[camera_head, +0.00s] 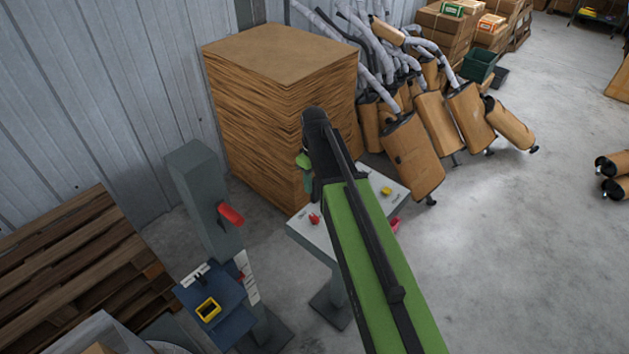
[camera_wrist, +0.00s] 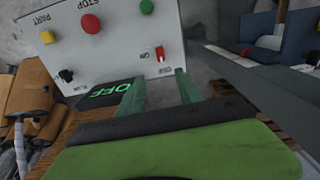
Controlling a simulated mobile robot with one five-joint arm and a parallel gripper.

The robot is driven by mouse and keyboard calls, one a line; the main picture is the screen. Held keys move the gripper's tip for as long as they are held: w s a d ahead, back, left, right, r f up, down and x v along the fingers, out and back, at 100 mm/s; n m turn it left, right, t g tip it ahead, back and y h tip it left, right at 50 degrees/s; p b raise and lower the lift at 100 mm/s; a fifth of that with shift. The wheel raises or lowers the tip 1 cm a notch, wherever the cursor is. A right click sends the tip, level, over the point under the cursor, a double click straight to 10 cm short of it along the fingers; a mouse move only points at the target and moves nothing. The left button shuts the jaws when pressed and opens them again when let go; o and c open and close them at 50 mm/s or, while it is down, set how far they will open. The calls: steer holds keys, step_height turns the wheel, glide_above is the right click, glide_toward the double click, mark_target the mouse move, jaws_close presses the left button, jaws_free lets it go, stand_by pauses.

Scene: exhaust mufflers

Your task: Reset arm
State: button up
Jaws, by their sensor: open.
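My gripper (camera_wrist: 155,80) is open in the wrist view, its two green fingers apart with nothing between them. Its fingertips point at the lower part of a white control panel (camera_wrist: 115,35). A small red switch (camera_wrist: 160,53) sits just beyond the gap between the fingers; I cannot tell whether they touch the panel. The panel also has a yellow button (camera_wrist: 47,37), a red button (camera_wrist: 91,23), a green button (camera_wrist: 146,6), a black knob (camera_wrist: 66,75) and a display reading OFF (camera_wrist: 103,92). In the head view my green arm hides part of the panel (camera_head: 318,235).
A tall cardboard stack (camera_head: 270,110) stands behind the panel. Wrapped mufflers (camera_head: 412,155) lean to its right. A grey post with a red handle (camera_head: 230,214) and a wooden pallet (camera_head: 80,265) are at left. Open concrete floor (camera_head: 520,250) lies at right.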

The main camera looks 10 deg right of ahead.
steer(key=s+f+b, duration=0.1)
steer(key=f+b, duration=0.3)
steer(key=s+f+b, duration=0.2)
steer(key=f+b, duration=0.2)
steer(key=s+f+b, duration=0.1)
steer(key=f+b, duration=0.3)
steer(key=shift+s+f, duration=0.3)
steer(key=shift+s, duration=0.1)
steer(key=s+f+m+b, duration=0.1)
steer(key=s+f+b, duration=0.1)
steer(key=s+b, duration=0.1)
steer(key=s+f+m+b, duration=0.1)
steer(key=s+f+b, duration=0.1)
steer(key=s+f, duration=0.1)
steer(key=shift+f+m+b, duration=0.1)
steer(key=shift+m+b, duration=0.3)
steer(key=s+m, duration=0.3)
steer(key=s, duration=0.1)
steer(key=shift+r, duration=0.2)
steer(key=shift+w+d+m, duration=0.1)
steer(key=shift+d+m, duration=0.1)
steer(key=shift+m, duration=0.6)
steer(key=shift+c, duration=0.6)
